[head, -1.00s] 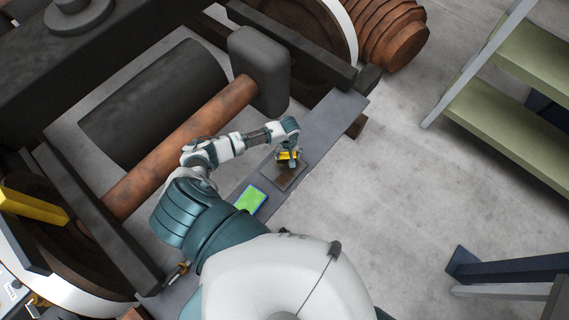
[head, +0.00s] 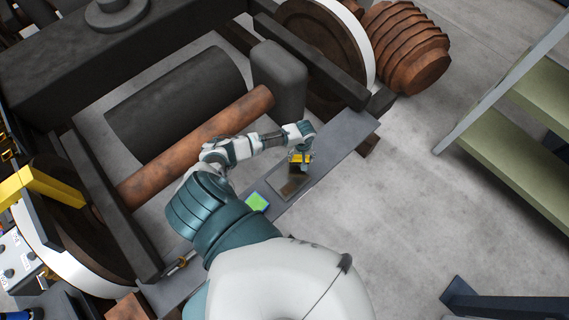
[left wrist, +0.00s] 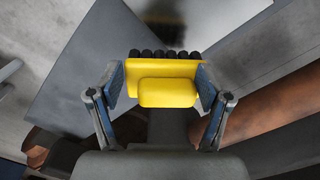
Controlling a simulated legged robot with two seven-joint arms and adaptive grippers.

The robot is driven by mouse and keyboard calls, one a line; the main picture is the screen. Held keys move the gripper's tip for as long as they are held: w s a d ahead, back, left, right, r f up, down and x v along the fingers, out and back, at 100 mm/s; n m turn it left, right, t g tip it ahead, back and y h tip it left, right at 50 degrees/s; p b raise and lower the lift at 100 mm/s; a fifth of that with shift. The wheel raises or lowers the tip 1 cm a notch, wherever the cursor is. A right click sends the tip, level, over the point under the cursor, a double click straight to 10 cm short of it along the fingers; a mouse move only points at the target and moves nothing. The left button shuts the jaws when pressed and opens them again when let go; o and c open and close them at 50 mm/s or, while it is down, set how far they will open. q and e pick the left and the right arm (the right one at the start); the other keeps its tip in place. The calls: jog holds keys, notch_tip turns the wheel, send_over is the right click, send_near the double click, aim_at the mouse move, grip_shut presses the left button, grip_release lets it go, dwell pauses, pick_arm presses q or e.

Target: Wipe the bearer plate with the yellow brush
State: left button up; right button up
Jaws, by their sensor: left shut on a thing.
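The yellow brush (left wrist: 166,82) is held between the two fingers of my left gripper (left wrist: 163,88) in the left wrist view, with its dark bristles facing away. In the head view my left gripper (head: 300,157) is over the far part of the bearer plate (head: 289,188), with the yellow brush (head: 302,158) under it. The plate is a dark, brownish flat piece lying on a long grey beam. Whether the bristles touch the plate is hard to tell. My right gripper does not show.
A green and blue pad (head: 257,201) lies on the grey beam (head: 335,149) beside the plate. A rusty axle (head: 200,145) and dark bogie frame stand to the left. Shelving (head: 510,135) stands to the right, with clear concrete floor between.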

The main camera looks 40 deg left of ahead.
pick_arm(q)
notch_tip(320, 180, up, 3)
jog(key=shift+f+p, duration=0.1)
jog(key=shift+p, duration=1.05)
jog(key=shift+a, duration=0.2)
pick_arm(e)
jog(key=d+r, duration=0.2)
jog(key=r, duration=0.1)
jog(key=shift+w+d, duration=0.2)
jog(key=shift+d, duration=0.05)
pick_arm(q)
jog(key=shift+f, duration=0.1)
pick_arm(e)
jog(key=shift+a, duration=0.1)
